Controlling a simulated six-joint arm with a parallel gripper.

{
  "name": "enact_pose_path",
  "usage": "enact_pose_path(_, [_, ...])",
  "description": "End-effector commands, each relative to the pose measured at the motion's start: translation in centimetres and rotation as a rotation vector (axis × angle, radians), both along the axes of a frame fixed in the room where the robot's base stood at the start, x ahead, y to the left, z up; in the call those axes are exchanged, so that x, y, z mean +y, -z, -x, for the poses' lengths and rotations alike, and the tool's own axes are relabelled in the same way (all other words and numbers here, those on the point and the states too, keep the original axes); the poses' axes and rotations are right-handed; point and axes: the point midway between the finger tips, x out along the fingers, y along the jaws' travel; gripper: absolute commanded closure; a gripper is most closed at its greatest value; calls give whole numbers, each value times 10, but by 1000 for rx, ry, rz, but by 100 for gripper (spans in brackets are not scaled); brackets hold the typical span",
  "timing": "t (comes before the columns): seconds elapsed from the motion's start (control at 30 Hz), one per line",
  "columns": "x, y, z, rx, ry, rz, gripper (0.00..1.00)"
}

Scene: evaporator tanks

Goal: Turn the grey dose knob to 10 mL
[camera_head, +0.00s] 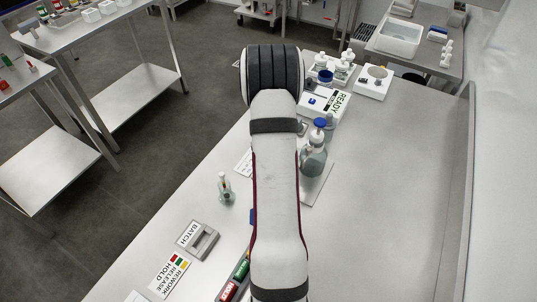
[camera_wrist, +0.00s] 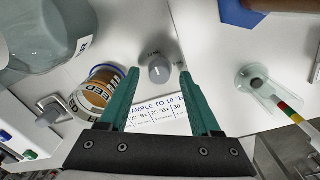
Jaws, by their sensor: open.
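The grey dose knob (camera_wrist: 159,72) shows in the wrist view near the centre, a round knob with a pale mark on its face. My gripper (camera_wrist: 159,75) has two green fingers spread apart, one on each side of the knob in the picture. A gap shows between each finger and the knob; whether the fingertips are level with it cannot be told. In the head view my arm hides the knob and the gripper.
A printed sample card (camera_wrist: 158,115) lies below the knob. A jar with amber contents (camera_wrist: 101,88) is left of the left finger, near a large glass bottle (camera_wrist: 40,35). A small flask (camera_wrist: 256,82) stands to the right. The right part of the bench (camera_head: 390,200) is clear.

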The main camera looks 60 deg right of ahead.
Motion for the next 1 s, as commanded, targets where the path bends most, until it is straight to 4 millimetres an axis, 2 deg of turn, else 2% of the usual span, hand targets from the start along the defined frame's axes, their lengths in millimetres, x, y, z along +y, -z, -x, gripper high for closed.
enact_pose_path(0.17, [0,-44,-1,-4,-1,8,36])
enact_pose_path(0.33, [2,-99,-2,-5,0,7,36])
enact_pose_path(0.5, [4,-136,-2,-1,-1,4,36])
enact_pose_path(0.67, [4,-150,-2,-1,-1,2,36])
enact_pose_path(1.0, [5,-150,-2,0,-1,1,36])
